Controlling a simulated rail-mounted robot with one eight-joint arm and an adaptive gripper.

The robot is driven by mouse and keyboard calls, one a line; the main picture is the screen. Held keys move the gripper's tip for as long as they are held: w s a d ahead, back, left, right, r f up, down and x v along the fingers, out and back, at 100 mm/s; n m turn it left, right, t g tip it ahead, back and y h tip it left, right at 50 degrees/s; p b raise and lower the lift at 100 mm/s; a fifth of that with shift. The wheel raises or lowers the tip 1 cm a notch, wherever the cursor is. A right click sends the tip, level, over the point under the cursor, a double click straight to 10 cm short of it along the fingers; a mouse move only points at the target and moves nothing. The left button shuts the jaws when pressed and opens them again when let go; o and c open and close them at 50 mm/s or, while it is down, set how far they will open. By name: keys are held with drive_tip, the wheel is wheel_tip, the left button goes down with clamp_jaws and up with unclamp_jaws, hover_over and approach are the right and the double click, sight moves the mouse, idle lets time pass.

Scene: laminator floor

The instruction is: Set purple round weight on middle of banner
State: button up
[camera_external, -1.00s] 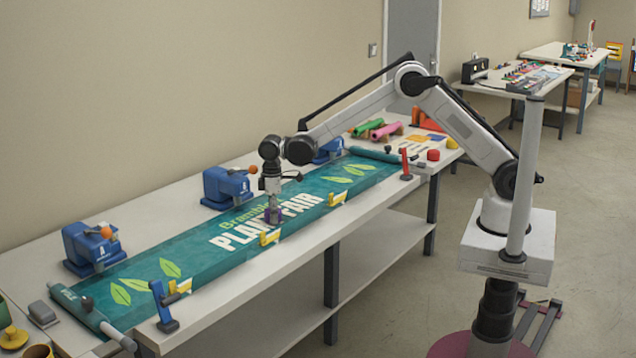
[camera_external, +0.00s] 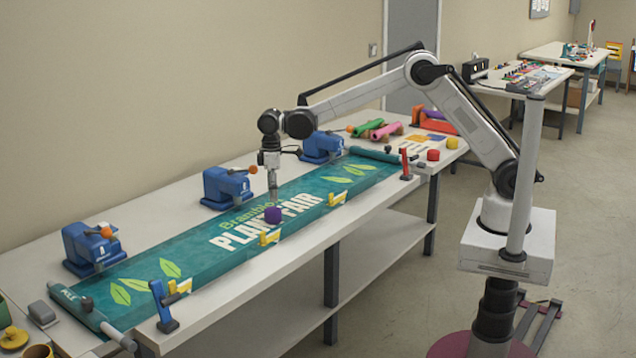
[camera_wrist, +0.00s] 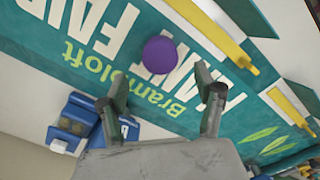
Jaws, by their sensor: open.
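The purple round weight (camera_external: 272,215) rests on the teal banner (camera_external: 200,262), near the middle of its length, over the white "PLANT FAIR" lettering. In the wrist view the purple weight (camera_wrist: 160,55) lies on the lettering, beyond and between the fingertips, apart from both. My gripper (camera_external: 272,193) is above the banner, just over the weight in the outside view. In the wrist view my gripper (camera_wrist: 160,95) has its two fingers spread wide with nothing between them.
Blue clamp units (camera_external: 228,187) stand along the banner's back edge. Yellow clips (camera_external: 270,238) line its front edge. A red upright post (camera_external: 405,163) and a blue one (camera_external: 162,305) stand at the front. Coloured rolls (camera_external: 383,130) lie at the far end.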

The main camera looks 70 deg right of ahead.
sight(273, 209)
drive_tip(key=s+d+r+m+t, duration=0.3)
drive_tip(key=s+d+r, duration=1.1)
drive_tip(key=s+r, duration=0.4)
drive_tip(key=s+d+f+m+t, duration=0.1)
drive_tip(key=s+d, duration=0.3)
drive_tip(key=s, duration=0.7)
drive_tip(key=s+d+f+m+t, duration=0.2)
drive_tip(key=s+d+f+t, duration=0.1)
drive_tip(key=s, duration=0.9)
drive_tip(key=shift+d+f+m, duration=0.3)
drive_tip(key=shift+d+f, duration=0.25)
drive_tip(key=shift+d, duration=0.2)
wheel_tip(273, 209, down, 26)
drive_tip(key=b, duration=2.6)
drive_tip(key=shift+f, duration=0.2)
